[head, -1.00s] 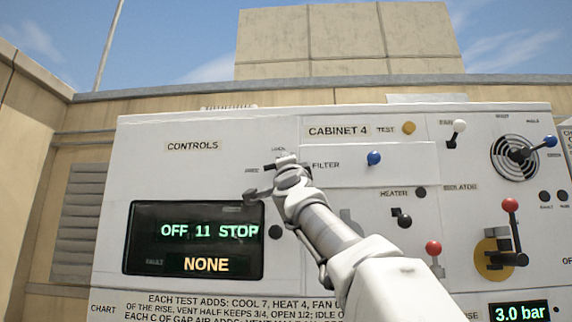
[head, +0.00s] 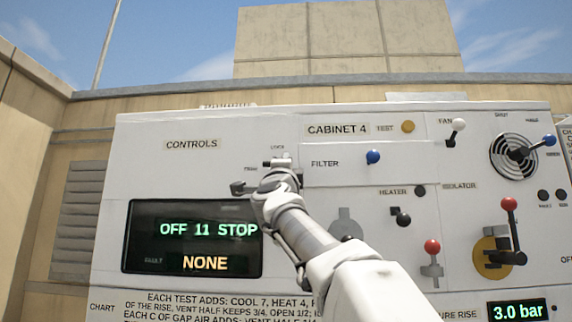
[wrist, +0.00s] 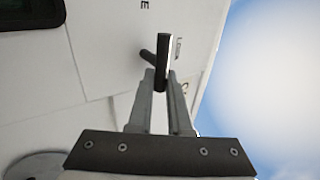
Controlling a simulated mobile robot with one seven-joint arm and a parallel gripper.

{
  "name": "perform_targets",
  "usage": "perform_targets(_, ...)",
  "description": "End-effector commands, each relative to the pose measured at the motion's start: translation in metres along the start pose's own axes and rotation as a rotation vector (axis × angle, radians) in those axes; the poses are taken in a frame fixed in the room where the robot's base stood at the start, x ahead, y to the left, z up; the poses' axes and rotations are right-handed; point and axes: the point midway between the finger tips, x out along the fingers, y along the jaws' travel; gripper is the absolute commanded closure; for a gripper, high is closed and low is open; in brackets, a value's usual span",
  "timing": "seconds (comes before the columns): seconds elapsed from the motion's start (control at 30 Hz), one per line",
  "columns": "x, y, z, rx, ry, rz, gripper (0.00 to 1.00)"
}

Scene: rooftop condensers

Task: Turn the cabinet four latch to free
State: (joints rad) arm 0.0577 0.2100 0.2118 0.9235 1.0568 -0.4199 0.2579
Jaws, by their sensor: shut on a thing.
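The cabinet four latch shows in the wrist view as a dark bar handle (wrist: 163,55) standing out from the white panel. My gripper (wrist: 162,80) has a finger on each side of the handle's near end and is shut on it. In the head view my gripper (head: 277,170) is at the latch, under the small LOCK label (head: 278,148) and to the right of the FREE label (head: 250,169). My gripper and wrist hide most of the latch there, so its exact angle cannot be told.
A display (head: 195,238) reading OFF 11 STOP and NONE is below left. A blue knob (head: 373,157), a black heater knob (head: 402,217) and red-knobbed levers (head: 432,247) are to the right.

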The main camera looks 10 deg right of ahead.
Motion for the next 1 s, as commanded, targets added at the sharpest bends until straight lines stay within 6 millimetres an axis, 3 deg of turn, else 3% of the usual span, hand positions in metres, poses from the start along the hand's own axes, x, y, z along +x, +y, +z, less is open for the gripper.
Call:
perform_targets(0.03, 0.0, -0.002, -0.001, 0.001, 0.002, -0.003, 1.0)
perform_targets(0.07, 0.0, -0.002, -0.001, 0.001, 0.002, -0.003, 0.77)
perform_targets(0.1, 0.0, -0.002, -0.001, 0.001, 0.001, -0.003, 0.7)
perform_targets(0.4, -0.001, -0.001, 0.0, -0.001, 0.0, -0.001, 0.7)
perform_targets(0.57, -0.011, 0.001, 0.0, -0.002, -0.001, -0.001, 0.7)
perform_targets(1.0, -0.086, 0.001, 0.0, -0.002, -0.001, -0.002, 0.7)
